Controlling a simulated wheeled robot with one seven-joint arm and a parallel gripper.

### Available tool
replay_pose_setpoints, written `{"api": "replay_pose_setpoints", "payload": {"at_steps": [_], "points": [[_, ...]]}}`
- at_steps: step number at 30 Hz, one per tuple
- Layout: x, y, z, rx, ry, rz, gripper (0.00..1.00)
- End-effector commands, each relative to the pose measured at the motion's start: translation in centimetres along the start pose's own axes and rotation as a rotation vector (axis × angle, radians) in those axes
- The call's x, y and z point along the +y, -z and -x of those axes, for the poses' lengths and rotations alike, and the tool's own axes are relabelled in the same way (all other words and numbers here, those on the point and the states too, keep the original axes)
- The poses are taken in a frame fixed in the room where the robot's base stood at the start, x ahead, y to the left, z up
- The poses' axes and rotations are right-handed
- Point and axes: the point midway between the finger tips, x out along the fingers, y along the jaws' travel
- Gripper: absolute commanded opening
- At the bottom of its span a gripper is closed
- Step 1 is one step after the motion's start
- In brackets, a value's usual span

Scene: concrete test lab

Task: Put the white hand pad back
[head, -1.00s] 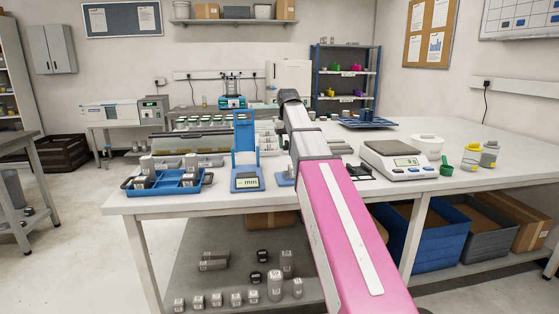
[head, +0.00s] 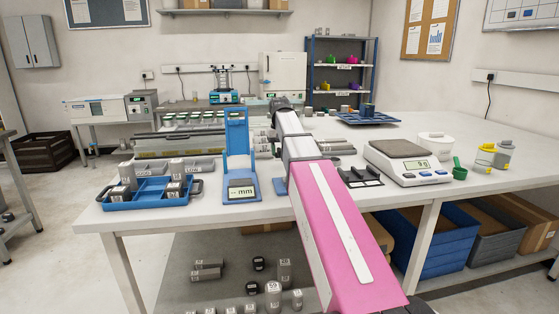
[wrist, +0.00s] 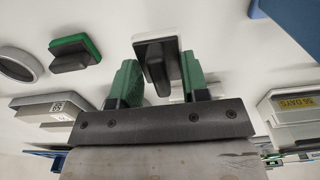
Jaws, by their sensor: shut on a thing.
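In the wrist view, my gripper (wrist: 159,68) has two green fingers and is shut on the white hand pad (wrist: 141,40). The pad's white edge shows around a black upper part that stands between the fingers. A similar green hand pad (wrist: 86,42) with a black handle lies on the white surface to the left, apart from the gripper. In the head view, my pink arm reaches over the bench (head: 460,205), and its far end hides the gripper and pad.
A blue tray (head: 148,198) with grey blocks, a blue gauge stand (head: 240,165), a black slotted holder (head: 360,180) and a white scale (head: 405,165) stand on the bench. The wrist view shows a grey ring (wrist: 20,78) and a box labelled 56 DAYS (wrist: 297,118). Bare bench lies at front right.

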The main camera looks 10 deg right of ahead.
Motion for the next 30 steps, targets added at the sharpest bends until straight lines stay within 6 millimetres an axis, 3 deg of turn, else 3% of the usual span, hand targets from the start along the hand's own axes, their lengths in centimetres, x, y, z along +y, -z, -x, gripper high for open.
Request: {"api": "replay_pose_setpoints", "payload": {"at_steps": [10, 22, 23, 24, 30], "points": [[0.0, -0.1, -3.7, -0.002, 0.0, 0.0, 0.14], [0.0, 0.0, -4.1, 0.0, 0.0, 0.0, 0.14], [0.0, 0.0, -4.0, 0.0, 0.0, 0.0, 0.51], [0.0, 0.0, -4.0, 0.0, 0.0, 0.0, 0.64], [0.0, 0.0, -4.0, 0.0, 0.0, 0.0, 0.67]]}}
